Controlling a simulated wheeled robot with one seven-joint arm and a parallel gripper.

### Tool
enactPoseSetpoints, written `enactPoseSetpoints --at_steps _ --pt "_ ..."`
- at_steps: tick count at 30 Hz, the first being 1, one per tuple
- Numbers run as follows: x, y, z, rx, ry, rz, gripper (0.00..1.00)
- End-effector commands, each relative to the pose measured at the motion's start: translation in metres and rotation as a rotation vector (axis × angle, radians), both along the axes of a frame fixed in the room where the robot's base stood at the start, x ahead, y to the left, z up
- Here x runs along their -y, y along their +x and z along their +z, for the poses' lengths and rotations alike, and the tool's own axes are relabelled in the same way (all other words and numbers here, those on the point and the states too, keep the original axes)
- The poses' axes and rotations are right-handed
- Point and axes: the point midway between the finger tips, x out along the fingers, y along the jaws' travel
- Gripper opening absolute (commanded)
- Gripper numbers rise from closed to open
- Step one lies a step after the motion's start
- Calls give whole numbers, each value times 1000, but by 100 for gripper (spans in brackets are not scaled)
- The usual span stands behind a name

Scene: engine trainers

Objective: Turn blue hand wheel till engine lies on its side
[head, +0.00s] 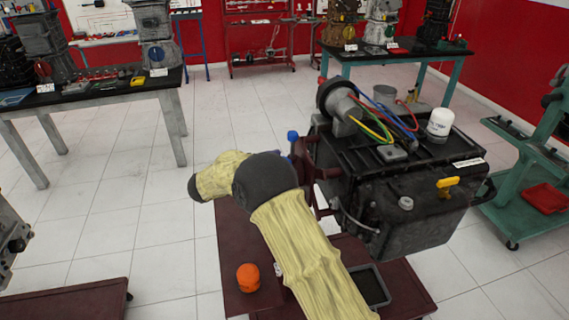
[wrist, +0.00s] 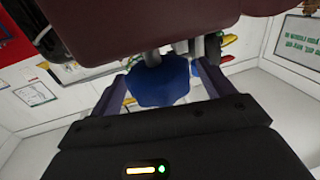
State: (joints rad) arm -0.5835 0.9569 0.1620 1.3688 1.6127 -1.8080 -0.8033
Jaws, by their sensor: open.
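The blue hand wheel (wrist: 158,82) shows in the wrist view on a grey shaft below a dark red part of the stand. My gripper (wrist: 160,76) is open, with one finger on each side of the wheel; I cannot tell whether they touch it. In the head view a small blue part (head: 292,136) shows just beyond my arm, and my gripper is hidden. The black engine (head: 400,205) is held on the dark red stand (head: 236,240), its broad dark face upward, bearing a white filter (head: 440,123) and coloured hoses.
A green cart (head: 530,165) stands close on the right. A bench (head: 90,99) with engines stands at the left. Tiled floor is free between them.

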Motion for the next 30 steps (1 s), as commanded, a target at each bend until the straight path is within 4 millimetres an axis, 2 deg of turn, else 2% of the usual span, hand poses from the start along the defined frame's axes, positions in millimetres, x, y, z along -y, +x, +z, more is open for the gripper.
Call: enactPoseSetpoints --at_steps 6,21,25,30 --pt "-40 -20 -2 0 1 4 81" --pt "-124 -64 -1 1 0 3 81" --pt "-134 -69 0 1 0 1 81" --pt "-136 -70 0 0 0 -1 81"
